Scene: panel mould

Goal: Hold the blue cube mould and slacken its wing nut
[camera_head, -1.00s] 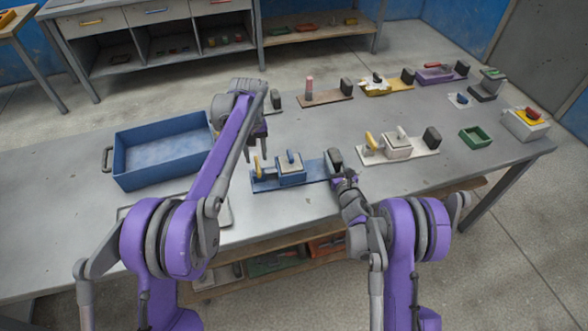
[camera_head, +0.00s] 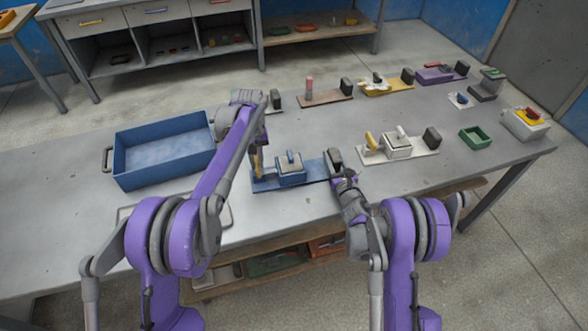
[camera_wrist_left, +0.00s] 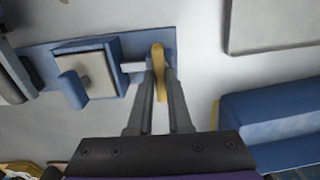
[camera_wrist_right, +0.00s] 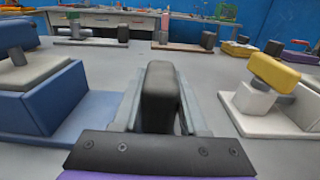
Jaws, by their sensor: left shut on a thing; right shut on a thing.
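The blue cube mould (camera_head: 291,174) sits on its blue base plate on the bench, with a grey lid and a blue knob. Its yellow wing nut (camera_wrist_left: 158,62) stands at the plate's left end in the head view. My left gripper (camera_head: 258,163) points down there, and the left wrist view shows its fingers shut on the wing nut, one on each side. A black block (camera_wrist_right: 158,90) stands at the plate's right end. My right gripper (camera_head: 340,176) is shut on that block, which hides part of its fingers. The mould also shows at the left of the right wrist view (camera_wrist_right: 40,105).
A blue tray (camera_head: 165,150) stands left of the mould. A white mould (camera_head: 397,150) with a yellow wing nut is close on the right. Several other moulds line the bench's far side. A green box (camera_head: 475,137) is at the right. The bench's front edge is near my arms.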

